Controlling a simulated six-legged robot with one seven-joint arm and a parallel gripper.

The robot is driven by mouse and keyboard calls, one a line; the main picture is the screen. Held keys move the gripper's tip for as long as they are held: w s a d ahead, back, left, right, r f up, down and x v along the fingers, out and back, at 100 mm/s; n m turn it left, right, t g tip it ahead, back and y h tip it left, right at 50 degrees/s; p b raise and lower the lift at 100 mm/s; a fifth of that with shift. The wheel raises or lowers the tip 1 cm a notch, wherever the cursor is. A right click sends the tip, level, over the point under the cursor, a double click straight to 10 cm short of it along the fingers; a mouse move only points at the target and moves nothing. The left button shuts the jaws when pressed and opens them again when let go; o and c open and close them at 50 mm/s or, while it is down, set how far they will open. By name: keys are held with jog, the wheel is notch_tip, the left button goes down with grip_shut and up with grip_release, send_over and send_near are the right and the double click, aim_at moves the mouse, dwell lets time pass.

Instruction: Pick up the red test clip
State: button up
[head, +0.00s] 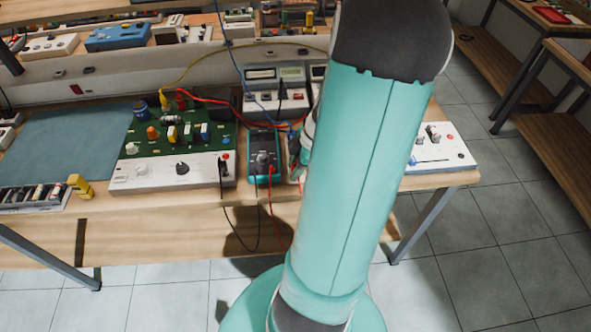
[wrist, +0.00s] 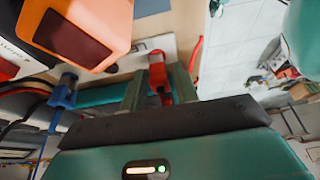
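The red test clip (wrist: 157,72) shows in the wrist view, between the two fingers of my gripper (wrist: 158,88). The fingers stand apart on either side of it, and part of the clip reaches beyond their tips. Little or no gap shows beside the clip, and I cannot tell whether the fingers press on it. A pale surface lies behind the clip. In the head view my own arm hides most of the gripper, and I cannot make out the clip there.
An orange device with a dark window (wrist: 85,32) is close beside the gripper, and a blue clip (wrist: 64,92) is at left. On the bench (head: 150,235) stand a green circuit board (head: 140,150), a teal meter (head: 263,150) with leads and a white panel (head: 440,148). Tiled floor lies right.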

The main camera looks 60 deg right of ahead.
jog(key=c, duration=0.6)
jog(key=shift+o, duration=0.2)
jog(key=shift+r, duration=0.1)
